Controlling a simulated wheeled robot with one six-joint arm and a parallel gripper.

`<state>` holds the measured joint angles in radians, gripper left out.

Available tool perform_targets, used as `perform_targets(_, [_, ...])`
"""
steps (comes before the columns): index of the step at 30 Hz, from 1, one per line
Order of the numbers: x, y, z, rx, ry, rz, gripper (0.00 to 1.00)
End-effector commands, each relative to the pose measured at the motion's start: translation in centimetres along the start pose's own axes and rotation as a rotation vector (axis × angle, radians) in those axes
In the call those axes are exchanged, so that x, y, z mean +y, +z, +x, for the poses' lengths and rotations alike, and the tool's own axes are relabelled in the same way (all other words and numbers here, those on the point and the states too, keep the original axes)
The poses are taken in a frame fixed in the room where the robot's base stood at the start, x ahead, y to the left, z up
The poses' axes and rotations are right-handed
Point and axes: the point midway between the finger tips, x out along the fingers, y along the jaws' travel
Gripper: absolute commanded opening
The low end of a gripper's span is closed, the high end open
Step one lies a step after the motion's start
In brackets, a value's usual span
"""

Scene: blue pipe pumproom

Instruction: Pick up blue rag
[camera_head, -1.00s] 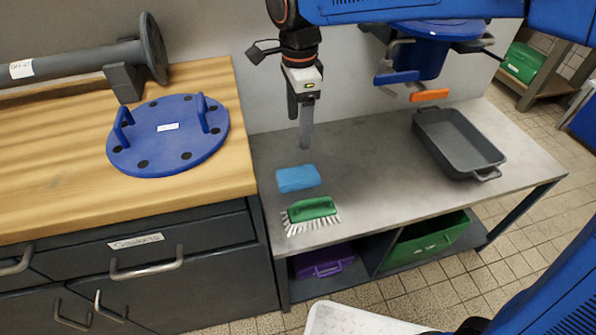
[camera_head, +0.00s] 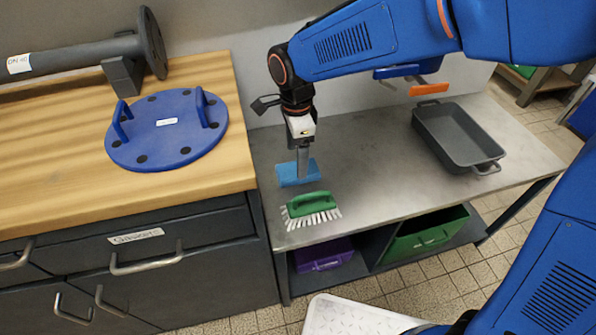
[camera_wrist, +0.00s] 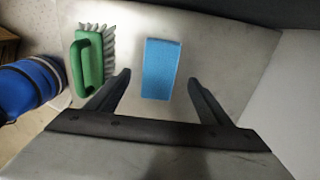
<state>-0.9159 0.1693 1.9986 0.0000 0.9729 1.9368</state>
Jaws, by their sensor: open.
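The blue rag (camera_head: 289,174) lies on the grey metal bench, just behind the green brush; it is a folded, block-like piece. In the wrist view the blue rag (camera_wrist: 161,69) lies between and beyond the two fingertips. My gripper (camera_head: 304,172) points down over the rag and hides part of it in the head view. In the wrist view my gripper (camera_wrist: 159,78) is open, with one finger to each side of the rag and nothing held. I cannot tell the exact height of the fingertips above the bench.
A green brush (camera_head: 311,205) with white bristles lies close in front of the rag. A grey tray (camera_head: 457,137) stands at the bench's right. A wooden counter (camera_head: 70,117) with a blue flange disc (camera_head: 167,130) borders the left. The bench middle is clear.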

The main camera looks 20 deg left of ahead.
Motion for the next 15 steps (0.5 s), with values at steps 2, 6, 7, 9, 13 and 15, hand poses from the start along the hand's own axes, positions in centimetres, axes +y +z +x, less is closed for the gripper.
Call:
perform_targets(2, [0.0, -0.1, 0.7, 0.001, 0.002, 0.0, 0.73])
perform_targets(6, [0.1, -0.4, 2.7, 0.002, 0.004, 0.001, 0.73])
perform_targets(7, [0.1, -0.5, 3.1, 0.001, 0.004, 0.001, 0.73])
perform_targets(9, [0.1, -0.4, 3.9, 0.001, 0.002, 0.0, 0.73])
perform_targets(13, [0.1, -0.4, 4.9, 0.0, 0.001, 0.0, 0.73])
perform_targets(15, [0.1, -0.4, 5.0, 0.0, 0.001, 0.0, 0.73])
